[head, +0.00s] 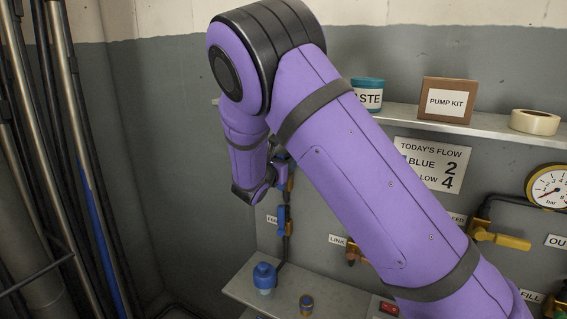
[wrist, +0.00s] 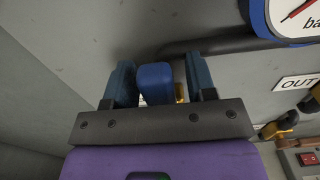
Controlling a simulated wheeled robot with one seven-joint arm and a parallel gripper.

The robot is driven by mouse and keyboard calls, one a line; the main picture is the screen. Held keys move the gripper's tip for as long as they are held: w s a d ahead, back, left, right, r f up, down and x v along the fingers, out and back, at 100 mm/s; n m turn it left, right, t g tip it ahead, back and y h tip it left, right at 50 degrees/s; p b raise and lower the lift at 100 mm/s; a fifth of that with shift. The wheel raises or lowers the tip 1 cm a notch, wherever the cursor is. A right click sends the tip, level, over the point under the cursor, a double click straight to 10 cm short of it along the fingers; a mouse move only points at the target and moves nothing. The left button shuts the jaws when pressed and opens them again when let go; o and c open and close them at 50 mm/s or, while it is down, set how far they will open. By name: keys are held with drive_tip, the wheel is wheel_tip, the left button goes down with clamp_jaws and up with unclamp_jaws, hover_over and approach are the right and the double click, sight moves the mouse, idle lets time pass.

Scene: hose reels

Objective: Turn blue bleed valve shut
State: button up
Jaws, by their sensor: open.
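In the wrist view a blue valve handle (wrist: 155,85) stands between the two dark blue fingers of my gripper (wrist: 159,63). My gripper is open around it. The handle is close to the left finger, and a narrow gap with a bit of brass shows before the right finger. I cannot tell whether a finger touches it. In the head view my gripper (head: 276,178) is near the wall, partly hidden by my arm, with orange-brass fittings beside it. Another blue handle (head: 282,220) hangs on the wall just below. The valve's exact angle is unclear.
A blue-rimmed gauge (wrist: 290,18) and dark pipe lie close on the right, with an OUT label (wrist: 296,82). A shelf (head: 400,114) with a box and tape is above. A lower ledge (head: 243,287) holds a blue container (head: 264,277). Yellow valve (head: 500,239) at right.

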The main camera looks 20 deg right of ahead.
drive_tip(key=shift+d, duration=0.1)
drive_tip(key=shift+c, duration=0.5)
clamp_jaws()
drive_tip(key=shift+d, duration=0.1)
drive_tip(key=s+d+f+m, duration=0.5)
drive_tip(key=f+m, duration=0.2)
drive_tip(key=m, duration=1.1)
drive_tip(key=shift+f, duration=0.3)
drive_tip(key=shift+s+f, duration=0.1)
drive_tip(key=shift+s, duration=0.05)
drive_tip(key=shift+o, duration=0.5)
unclamp_jaws()
